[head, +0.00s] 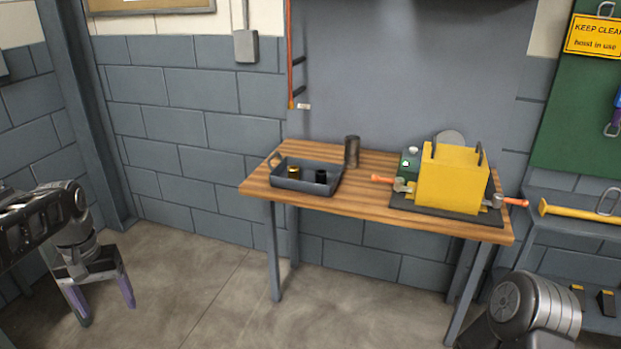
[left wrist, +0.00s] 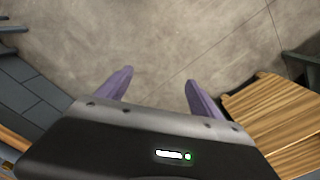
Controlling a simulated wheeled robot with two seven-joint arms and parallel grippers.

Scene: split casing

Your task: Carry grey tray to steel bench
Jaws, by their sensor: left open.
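The grey tray (head: 306,185) sits on the left end of a wood-topped table (head: 400,220) in the head view. It has raised end handles. A brass-coloured cylinder (head: 293,172) and a black cylinder (head: 321,176) stand in it. My left gripper (head: 104,303) is open and empty, with purple fingers, above the floor, left of the table and apart from the tray. In the left wrist view, its fingers (left wrist: 158,92) are spread over bare floor. Part of my right arm shows at the lower right; its gripper is out of view. I cannot identify a steel bench for certain.
A yellow casing (head: 452,178) with orange-handled clamps stands on a dark mat (head: 430,215) on the table's right. A grey cylinder (head: 352,151) stands behind the tray. A shelf unit (head: 575,237) is at the right. The floor (head: 200,270) before the table is clear.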

